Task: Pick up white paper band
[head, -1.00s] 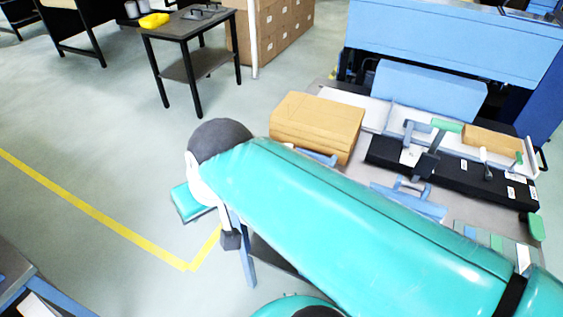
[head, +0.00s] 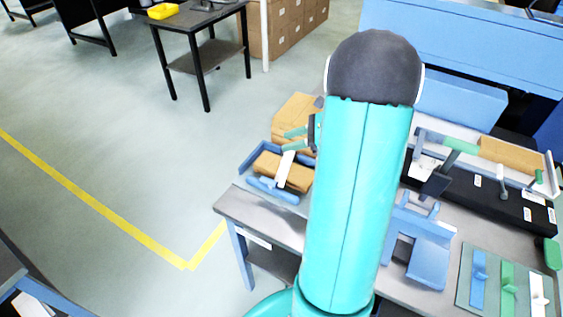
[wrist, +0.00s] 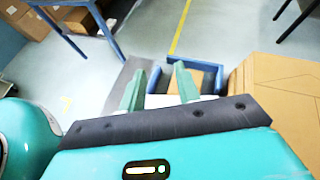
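The white paper band (head: 285,169) lies as a pale strip across a brown block (head: 298,176) in a blue holder (head: 262,186) at the table's left end. In the wrist view a white strip (wrist: 163,101), likely the same band, shows between and below the fingers, partly hidden by my gripper body. My gripper (head: 296,138) has two green fingers and is just above and beside the band in the head view. In the wrist view my gripper (wrist: 158,80) has its fingers apart, with the blue holder and brown block beyond. Contact with the band cannot be told.
A cardboard-coloured box (wrist: 275,90) stands close beside the holder. A blue stand (head: 425,250), a black fixture (head: 480,190) and a panel of coloured handles (head: 505,285) occupy the table to the right. Open floor lies left of the table.

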